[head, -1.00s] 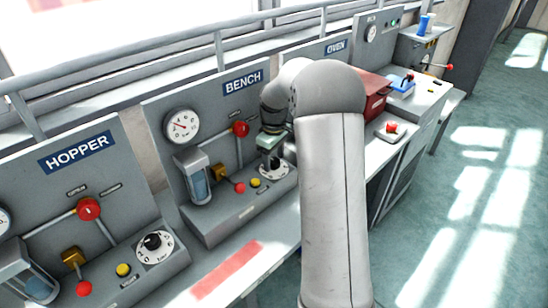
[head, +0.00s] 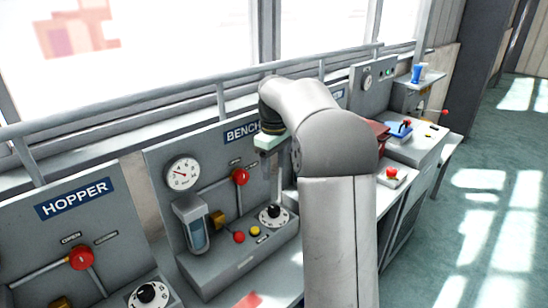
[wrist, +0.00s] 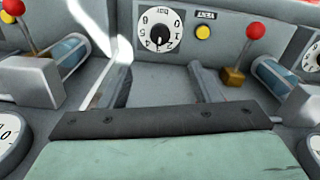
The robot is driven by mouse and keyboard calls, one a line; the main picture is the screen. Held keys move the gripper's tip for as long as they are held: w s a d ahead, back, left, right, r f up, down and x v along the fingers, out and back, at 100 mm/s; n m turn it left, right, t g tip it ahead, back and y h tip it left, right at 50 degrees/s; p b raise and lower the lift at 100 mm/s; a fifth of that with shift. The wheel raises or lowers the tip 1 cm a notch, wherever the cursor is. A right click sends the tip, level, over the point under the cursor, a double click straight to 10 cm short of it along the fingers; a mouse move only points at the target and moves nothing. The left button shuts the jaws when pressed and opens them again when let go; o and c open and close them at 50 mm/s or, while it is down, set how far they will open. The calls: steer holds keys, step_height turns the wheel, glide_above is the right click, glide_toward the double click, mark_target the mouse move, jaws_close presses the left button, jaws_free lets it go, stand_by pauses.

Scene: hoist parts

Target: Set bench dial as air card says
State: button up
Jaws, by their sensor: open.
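The bench dial (head: 273,216) is a white round face with a black knob at the lower right of the BENCH panel (head: 215,165). It also shows at the top of the wrist view (wrist: 157,32), with its figures turned; I cannot read its setting surely. My gripper (head: 277,190) is above the dial, pointing down, partly hidden by my arm. In the wrist view its two fingers (wrist: 163,90) are apart with nothing between them, and the dial is beyond them. I cannot make out an air card with readable text.
The BENCH panel also has a gauge (head: 183,173), a red knob (head: 240,176), a glass cylinder (head: 195,228), a red-balled lever (head: 239,237) and a yellow button (head: 255,231). The HOPPER panel (head: 75,240) stands to the left. A rail (head: 150,101) runs behind.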

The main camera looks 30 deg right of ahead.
steer(key=shift+r, duration=1.4)
steer(key=s+a+f+m, duration=0.3)
steer(key=s+a, duration=0.9)
steer(key=s, duration=0.2)
steer(key=s+a+f+m, duration=0.1)
steer(key=s+f, duration=0.3)
steer(key=s, duration=0.4)
steer(key=s+a+f+m, duration=0.1)
steer(key=s+a+f, duration=0.3)
steer(key=s, duration=0.5)
steer(key=shift+s+f+m, duration=0.2)
steer(key=shift+f+m, duration=0.1)
steer(key=shift+f, duration=0.15)
